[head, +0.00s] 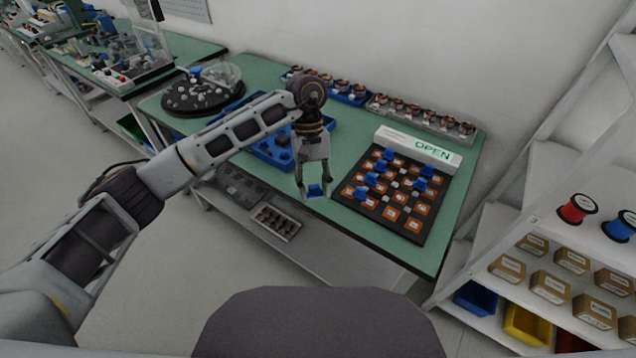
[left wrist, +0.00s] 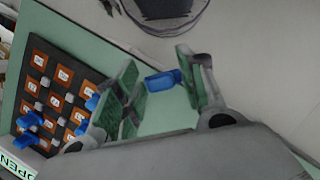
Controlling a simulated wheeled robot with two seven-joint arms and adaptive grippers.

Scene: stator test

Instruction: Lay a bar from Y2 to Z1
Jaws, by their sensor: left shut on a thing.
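My left gripper (head: 315,193) is shut on a small blue bar (head: 317,188), above the green table left of the board. In the left wrist view the bar (left wrist: 162,80) sits between the two green-padded fingers of my left gripper (left wrist: 158,88). The dark board (head: 425,238) carries orange labelled tiles and small grey posts. Several blue bars (head: 423,184) are on it, mostly at its left and back. It shows partly in the left wrist view (left wrist: 28,88). The tile labels are too small to read surely. My right gripper is not in view.
A white sign reading OPEN (head: 420,147) stands at the board's back edge. Blue trays (head: 275,153) lie behind my left arm, and a round black tray (head: 200,99) is farther left. Copper-wound parts line the back. Shelves with spools (head: 577,208) stand at the right.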

